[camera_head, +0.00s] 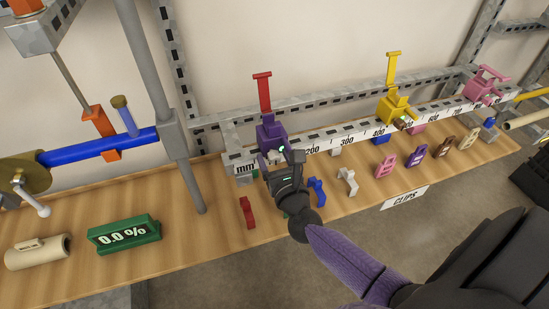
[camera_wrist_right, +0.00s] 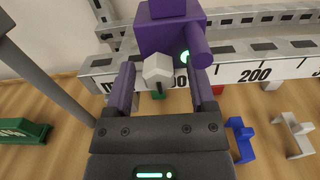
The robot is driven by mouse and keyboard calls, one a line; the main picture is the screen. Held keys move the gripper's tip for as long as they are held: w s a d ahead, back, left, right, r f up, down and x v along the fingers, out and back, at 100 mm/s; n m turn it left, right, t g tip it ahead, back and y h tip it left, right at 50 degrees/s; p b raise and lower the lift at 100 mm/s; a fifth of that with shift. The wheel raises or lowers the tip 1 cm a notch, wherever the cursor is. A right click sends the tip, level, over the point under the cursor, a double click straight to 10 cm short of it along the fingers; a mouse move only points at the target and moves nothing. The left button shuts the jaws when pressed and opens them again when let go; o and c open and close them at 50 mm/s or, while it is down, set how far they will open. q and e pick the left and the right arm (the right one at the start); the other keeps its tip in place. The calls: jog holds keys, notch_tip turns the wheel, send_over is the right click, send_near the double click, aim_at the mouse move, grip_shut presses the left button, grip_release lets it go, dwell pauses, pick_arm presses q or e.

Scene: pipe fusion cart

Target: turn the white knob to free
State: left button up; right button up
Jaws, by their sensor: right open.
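A white knob (camera_wrist_right: 158,70) with flat facets is at the front of the purple clamp block (camera_wrist_right: 172,28) in the right wrist view. A small green light shows just right of the knob. My right gripper (camera_wrist_right: 161,80) is open, with one finger to the left of the knob and one to the right; gaps show on both sides. In the head view my right gripper (camera_head: 284,162) is at the front of the purple block (camera_head: 270,133), which sits on the ruler rail and has a red upright handle. The knob is mostly hidden there. My left gripper is out of view.
The ruler rail (camera_head: 345,138) also carries a yellow block (camera_head: 396,108) and a pink one (camera_head: 482,88). Several coloured clips, including a blue one (camera_head: 317,190), lie on the wooden bench in front. A grey post (camera_head: 160,90) stands left.

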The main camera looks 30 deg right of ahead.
grip_shut()
dwell(0.3)
